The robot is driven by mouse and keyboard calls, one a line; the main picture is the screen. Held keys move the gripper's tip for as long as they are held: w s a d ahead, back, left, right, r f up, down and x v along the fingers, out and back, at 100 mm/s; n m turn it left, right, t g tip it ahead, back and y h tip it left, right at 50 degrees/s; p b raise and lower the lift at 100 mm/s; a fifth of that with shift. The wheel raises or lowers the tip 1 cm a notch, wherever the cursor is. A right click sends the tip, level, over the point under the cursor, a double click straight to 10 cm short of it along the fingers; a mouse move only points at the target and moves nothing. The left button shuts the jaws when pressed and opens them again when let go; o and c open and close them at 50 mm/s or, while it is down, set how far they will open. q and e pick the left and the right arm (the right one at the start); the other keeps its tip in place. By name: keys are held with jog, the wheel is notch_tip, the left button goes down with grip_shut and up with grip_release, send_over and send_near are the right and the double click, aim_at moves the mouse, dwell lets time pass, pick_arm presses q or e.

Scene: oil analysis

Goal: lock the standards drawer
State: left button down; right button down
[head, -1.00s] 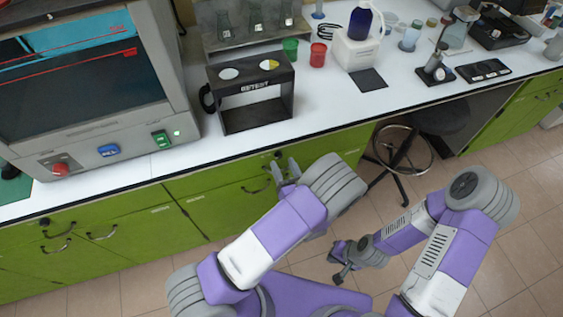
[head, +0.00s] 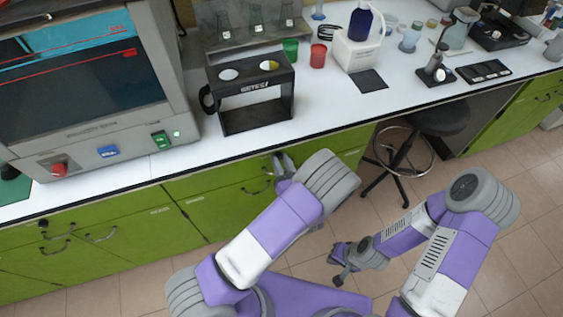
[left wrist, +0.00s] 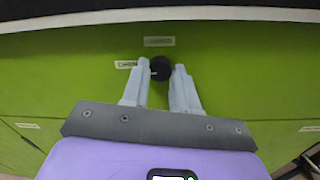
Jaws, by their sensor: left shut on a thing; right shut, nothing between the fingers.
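The standards drawer appears to be the green drawer front (head: 220,183) below the bench edge in the head view; its label is too small to read. A round black lock knob (left wrist: 160,68) sits on the green front (left wrist: 70,70) in the left wrist view, below a small label. My left gripper (head: 280,163) is at the drawer front. In the left wrist view its fingers (left wrist: 161,70) are shut on the knob, one on each side. My right gripper (head: 340,266) is shut and empty, low over the floor, away from the cabinets.
The white worktop (head: 330,105) overhangs the drawers closely above my left gripper. A dark curved handle (head: 257,188) is on the green front. A stool (head: 440,118) stands to the right under the bench. The floor (head: 510,200) at the right is clear.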

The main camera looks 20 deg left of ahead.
pick_arm(q)
jog(key=shift+m, duration=0.3)
jog(key=m+p, duration=0.3)
jog(key=m, duration=0.1)
jog(key=shift+r, duration=0.1)
jog(key=m+p, duration=0.2)
jog(key=m, duration=0.2)
jog(key=shift+m, duration=0.4)
jog(key=m+p, duration=0.2)
jog(key=m, duration=0.2)
jog(key=shift+m, duration=0.4)
jog(key=shift+m+t+p, duration=0.3)
jog(key=shift+m+p, duration=0.35)
jog(key=shift+m, duration=1.55)
jog(key=shift+a, duration=0.1)
jog(key=c, duration=0.9)
grip_release()
jog(key=shift+o, duration=0.2)
